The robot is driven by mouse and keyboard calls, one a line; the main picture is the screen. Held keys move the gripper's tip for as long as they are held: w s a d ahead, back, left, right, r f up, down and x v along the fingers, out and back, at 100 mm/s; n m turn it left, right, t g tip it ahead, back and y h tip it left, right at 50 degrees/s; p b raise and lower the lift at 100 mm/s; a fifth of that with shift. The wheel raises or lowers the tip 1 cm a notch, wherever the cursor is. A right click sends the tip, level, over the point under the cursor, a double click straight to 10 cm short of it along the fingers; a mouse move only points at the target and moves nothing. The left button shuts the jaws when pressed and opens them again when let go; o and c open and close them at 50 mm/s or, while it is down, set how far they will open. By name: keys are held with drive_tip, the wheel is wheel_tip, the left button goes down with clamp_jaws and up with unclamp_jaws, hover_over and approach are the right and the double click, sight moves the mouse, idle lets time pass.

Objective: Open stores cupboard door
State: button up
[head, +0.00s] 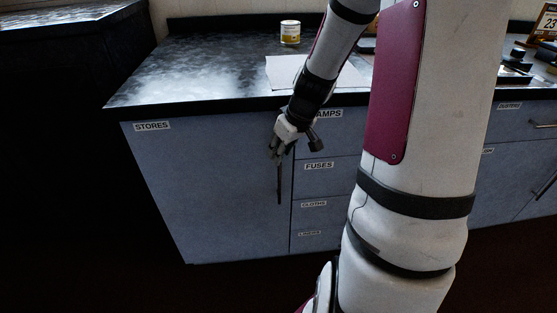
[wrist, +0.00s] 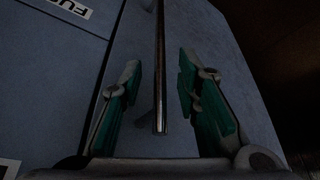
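The stores cupboard door (head: 207,195) is a flat blue-grey panel with a "STORES" label (head: 152,126) at its top left. It looks closed, flush with the drawers beside it. Its handle (head: 279,184) is a thin dark vertical bar near the door's right edge. My gripper (head: 276,158) is at the upper part of the handle. In the wrist view the handle (wrist: 160,75) runs between the two green-padded fingers, with a gap on each side. My gripper is open there, and neither finger visibly touches the bar.
Drawers labelled "FUSES" (head: 319,166) and "CLOTHS" (head: 314,204) stand right of the door. The dark worktop (head: 190,80) above holds a yellow-labelled tin (head: 290,32) and white paper (head: 286,71). My arm hides part of the right-hand units. The floor before the door looks clear but dark.

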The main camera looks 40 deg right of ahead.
drive_tip(key=shift+b+x, duration=0.3)
drive_tip(key=shift+x, duration=1.1)
clamp_jaws()
